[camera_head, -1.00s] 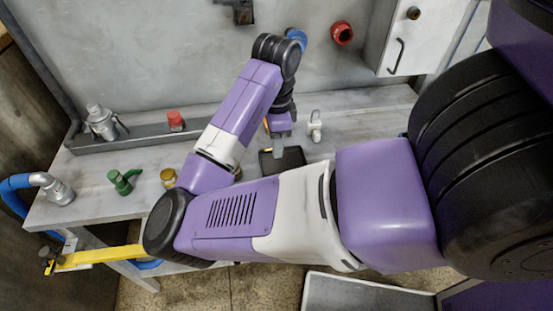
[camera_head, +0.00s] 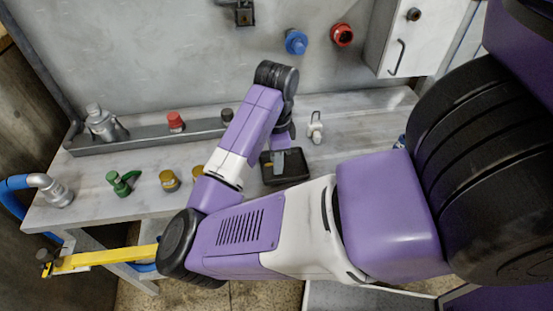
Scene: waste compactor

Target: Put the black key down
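My gripper (camera_head: 279,168) points down over a small black tray (camera_head: 297,174) on the grey workbench. Its grey fingertips are at the tray's left part, and I cannot tell whether they touch it. I cannot make out the black key; it may be hidden by my gripper or blend into the dark tray. The finger gap is too small to judge.
The bench (camera_head: 350,130) also holds a white fitting (camera_head: 316,128), a green valve (camera_head: 122,182), a brass cap (camera_head: 169,180) and a red cap (camera_head: 176,121). A silver canister (camera_head: 100,122) stands at the left. Blue (camera_head: 296,41) and red (camera_head: 342,35) wall connectors are behind.

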